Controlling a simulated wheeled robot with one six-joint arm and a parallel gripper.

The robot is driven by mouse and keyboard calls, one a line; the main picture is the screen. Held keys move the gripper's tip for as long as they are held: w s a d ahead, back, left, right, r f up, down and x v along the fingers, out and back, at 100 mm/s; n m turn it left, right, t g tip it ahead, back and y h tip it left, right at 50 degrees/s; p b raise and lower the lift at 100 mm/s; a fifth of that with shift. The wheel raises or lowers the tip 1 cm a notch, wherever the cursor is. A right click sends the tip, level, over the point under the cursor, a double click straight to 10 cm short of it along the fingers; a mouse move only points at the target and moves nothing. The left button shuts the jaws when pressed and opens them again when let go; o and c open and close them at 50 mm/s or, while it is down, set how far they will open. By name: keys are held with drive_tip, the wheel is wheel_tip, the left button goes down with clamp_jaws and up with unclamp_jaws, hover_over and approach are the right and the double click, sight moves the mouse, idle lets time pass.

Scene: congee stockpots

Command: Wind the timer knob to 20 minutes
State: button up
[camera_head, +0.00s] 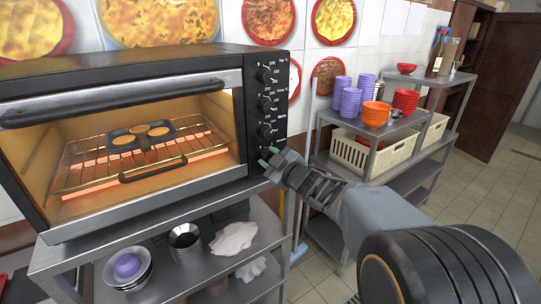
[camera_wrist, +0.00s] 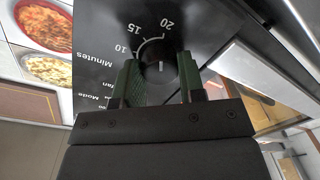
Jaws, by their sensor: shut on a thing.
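The dark timer knob (camera_wrist: 157,68) sits on the oven's black control panel, between the two green fingers of my gripper (camera_wrist: 158,80), which is shut on it. A short white mark shows on the knob. The printed 10, 15 and 20 and part of a white arc lie around its far side; the near part of the dial is hidden by my gripper. I cannot tell which number the mark stands for. In the head view my gripper (camera_head: 269,160) is at the bottom of the panel, below several other knobs (camera_head: 265,104), and hides the timer knob.
Bowls (camera_head: 127,268) stand on the shelf below. To the right, a metal shelf holds purple cups (camera_head: 350,100), orange bowls (camera_head: 375,114) and cream baskets (camera_head: 360,155). Floor is clear at the right.

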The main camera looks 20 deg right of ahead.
drive_tip(key=shift+m+p, duration=0.3)
drive_tip(key=shift+m, duration=0.5)
drive_tip(key=o, duration=0.9)
drive_tip(key=shift+s+d, duration=0.1)
drive_tip(key=b+v, duration=0.1)
drive_tip(key=v, duration=1.2)
drive_tip(key=shift+s+f, duration=0.1)
drive_tip(key=shift+s, duration=0.2)
drive_tip(key=shift+d, duration=0.1)
